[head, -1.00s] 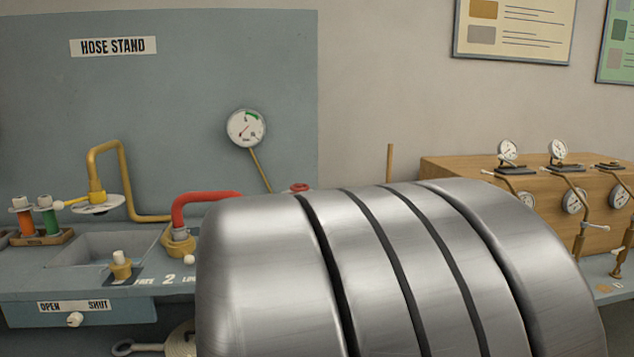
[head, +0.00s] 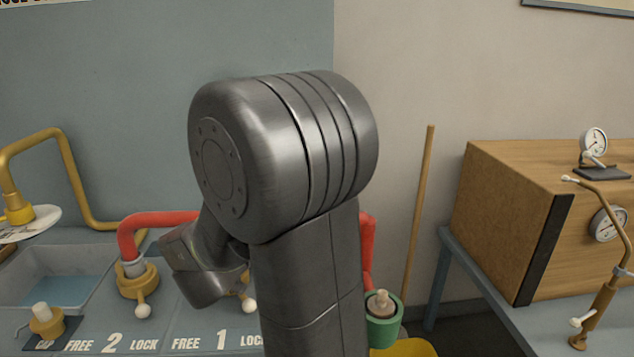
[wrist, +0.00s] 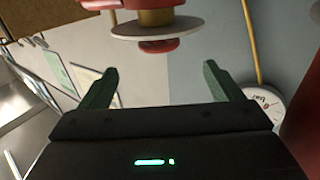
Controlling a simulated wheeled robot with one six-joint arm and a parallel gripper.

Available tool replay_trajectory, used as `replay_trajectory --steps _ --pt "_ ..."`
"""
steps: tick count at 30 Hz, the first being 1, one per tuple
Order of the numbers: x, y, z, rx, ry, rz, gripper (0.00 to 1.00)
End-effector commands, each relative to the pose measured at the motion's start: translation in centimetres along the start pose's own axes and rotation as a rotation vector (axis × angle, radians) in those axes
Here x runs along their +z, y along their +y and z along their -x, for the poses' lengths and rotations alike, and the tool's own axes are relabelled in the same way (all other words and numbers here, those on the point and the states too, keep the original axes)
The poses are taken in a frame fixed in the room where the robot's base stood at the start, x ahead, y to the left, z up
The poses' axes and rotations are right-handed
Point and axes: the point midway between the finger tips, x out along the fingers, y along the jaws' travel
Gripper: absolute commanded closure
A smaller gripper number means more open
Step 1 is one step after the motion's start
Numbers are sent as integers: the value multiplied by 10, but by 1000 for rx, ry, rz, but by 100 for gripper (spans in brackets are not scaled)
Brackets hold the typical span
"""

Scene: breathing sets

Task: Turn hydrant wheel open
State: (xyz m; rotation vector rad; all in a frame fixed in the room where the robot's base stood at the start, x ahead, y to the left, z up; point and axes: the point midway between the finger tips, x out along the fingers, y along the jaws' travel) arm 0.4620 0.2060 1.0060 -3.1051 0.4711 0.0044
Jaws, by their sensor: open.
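In the wrist view my gripper (wrist: 160,69) is open, its two green fingers apart with nothing between them. Just beyond the fingertips, at the top of that view, is a red fitting (wrist: 152,4) with a brass neck, a pale disc (wrist: 155,28) and a red end piece (wrist: 158,46). These look like the hydrant and its wheel, but I cannot tell which part is the wheel. In the head view my arm covers the middle and hides the gripper. A red pipe (head: 153,221) shows left of my arm, and a red piece (head: 367,250) shows right of it.
A bench carries FREE/LOCK labels (head: 112,343), a basin (head: 65,291) and a yellow pipe (head: 75,180). A green cup (head: 383,328) stands right of my arm. A wooden pole (head: 418,215) leans by the wall. A wooden box (head: 500,210) and gauges (head: 593,142) stand at right.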

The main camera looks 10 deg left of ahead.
Motion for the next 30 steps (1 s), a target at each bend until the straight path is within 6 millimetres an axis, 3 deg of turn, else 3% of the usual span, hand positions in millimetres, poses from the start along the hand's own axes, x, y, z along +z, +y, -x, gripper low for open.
replay_trajectory --steps 8,21,30 --pt "0 2 -25 14 1 3 14" --pt "0 2 -110 12 1 1 14" --pt "0 2 -136 9 1 2 14"
